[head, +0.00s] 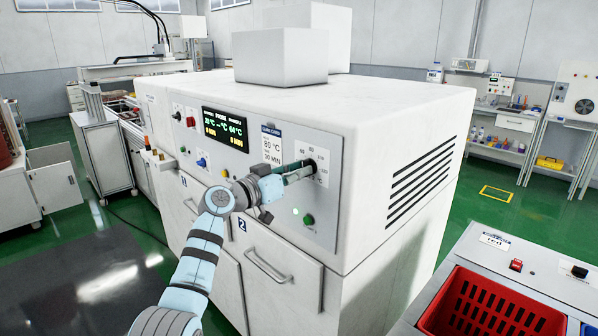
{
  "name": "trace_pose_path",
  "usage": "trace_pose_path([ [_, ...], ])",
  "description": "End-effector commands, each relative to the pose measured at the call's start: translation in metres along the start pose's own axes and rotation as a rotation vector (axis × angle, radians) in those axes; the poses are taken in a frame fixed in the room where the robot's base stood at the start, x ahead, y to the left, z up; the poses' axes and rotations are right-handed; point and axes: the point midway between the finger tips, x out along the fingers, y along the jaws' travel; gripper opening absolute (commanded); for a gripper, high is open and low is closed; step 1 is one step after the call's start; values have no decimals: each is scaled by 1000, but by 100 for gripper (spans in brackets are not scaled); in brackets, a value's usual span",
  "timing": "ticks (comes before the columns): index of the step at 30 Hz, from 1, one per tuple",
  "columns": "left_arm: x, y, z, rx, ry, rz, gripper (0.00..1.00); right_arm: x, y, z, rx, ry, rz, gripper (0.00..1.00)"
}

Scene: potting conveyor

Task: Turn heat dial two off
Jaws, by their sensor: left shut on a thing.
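Heat dial two (313,167) is a small dark knob on a white scale plate at the right end of the oven's front panel. My left gripper (306,170) reaches in from the left and is shut on this dial. The fingers partly hide the knob, so I cannot tell which mark it points to. The display (225,129) to the left shows a reading of about 64 °C on its right side. My right gripper is not in view.
A green button (309,220) sits below the dial. The lower door marked 2 has a bar handle (267,267). Another dial (177,116) is at the panel's left. A red crate (480,308) stands on a bench at the lower right. Green floor lies between.

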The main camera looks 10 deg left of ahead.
Motion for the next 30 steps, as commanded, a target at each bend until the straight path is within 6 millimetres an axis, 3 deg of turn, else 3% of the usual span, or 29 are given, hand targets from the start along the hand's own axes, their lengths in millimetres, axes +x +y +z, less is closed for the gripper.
trace_pose_path([
  [30,0,2,-2,-950,-4,-1,0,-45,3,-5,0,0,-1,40],
])
